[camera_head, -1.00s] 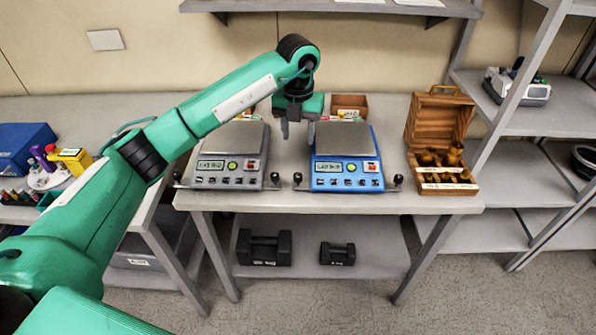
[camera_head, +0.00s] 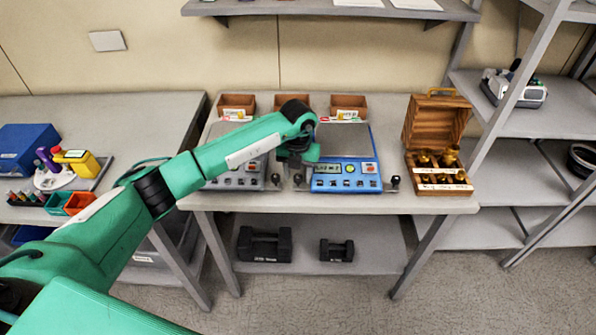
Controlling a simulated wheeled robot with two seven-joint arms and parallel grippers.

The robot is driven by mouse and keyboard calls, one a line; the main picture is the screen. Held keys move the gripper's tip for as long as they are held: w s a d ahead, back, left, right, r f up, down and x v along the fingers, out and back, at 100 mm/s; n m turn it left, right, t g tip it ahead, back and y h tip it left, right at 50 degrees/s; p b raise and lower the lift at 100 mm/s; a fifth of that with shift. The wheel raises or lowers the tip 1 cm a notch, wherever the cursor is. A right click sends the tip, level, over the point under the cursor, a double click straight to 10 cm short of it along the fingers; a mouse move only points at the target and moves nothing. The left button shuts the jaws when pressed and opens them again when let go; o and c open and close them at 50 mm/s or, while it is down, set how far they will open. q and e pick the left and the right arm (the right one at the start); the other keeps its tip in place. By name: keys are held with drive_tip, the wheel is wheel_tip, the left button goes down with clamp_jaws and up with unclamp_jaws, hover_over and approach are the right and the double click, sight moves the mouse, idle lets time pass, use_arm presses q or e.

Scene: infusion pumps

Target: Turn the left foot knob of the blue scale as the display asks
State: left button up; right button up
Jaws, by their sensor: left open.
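The blue scale (camera_head: 376,186) stands on the middle table with its lit display (camera_head: 327,168) facing me; the text is too small to read surely. Its left foot knob (camera_head: 298,180) is a small dark knob at the front left corner, partly covered by my gripper. My left gripper (camera_head: 298,174) is open and points down at this knob, with its fingers close above or around it; I cannot tell whether they touch it. The right foot knob (camera_head: 396,180) sticks out on the other side. My right gripper is not in view.
A grey scale (camera_head: 236,182) stands close on the left, partly behind my arm, its right knob (camera_head: 275,179) near my gripper. A wooden weight box (camera_head: 435,187) stands open on the right. Small brown bins (camera_head: 348,104) line the back.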

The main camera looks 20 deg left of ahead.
use_arm(q)
drive_tip(key=c, duration=1)
